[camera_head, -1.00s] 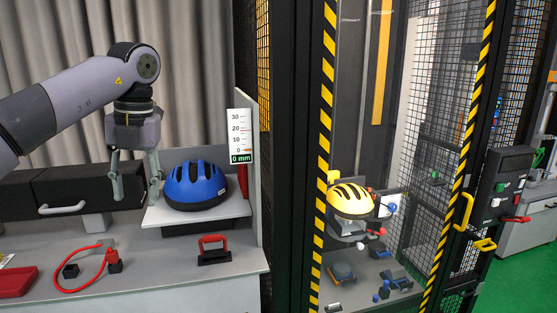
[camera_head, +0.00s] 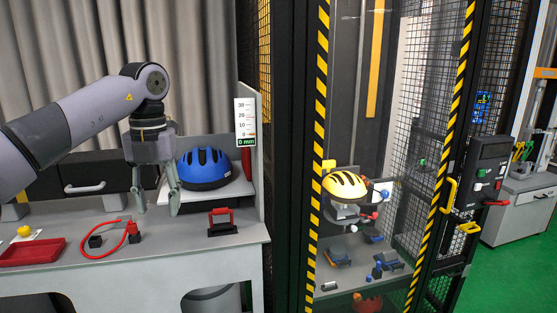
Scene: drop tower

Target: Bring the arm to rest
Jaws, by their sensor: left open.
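My left gripper (camera_head: 157,202) hangs from the left arm (camera_head: 95,108), fingers pointing down. It is open and empty, in front of the left side of the blue helmet (camera_head: 202,168), which sits on the light shelf (camera_head: 223,191) at the back of the bench. I cannot tell whether the fingers touch the shelf. My right gripper is not in view. A yellow helmet (camera_head: 345,185) rests on a mount inside the mesh tower.
The bench (camera_head: 190,251) holds a red-handled block (camera_head: 222,222), a red cable (camera_head: 108,252) and a red tray (camera_head: 32,253).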

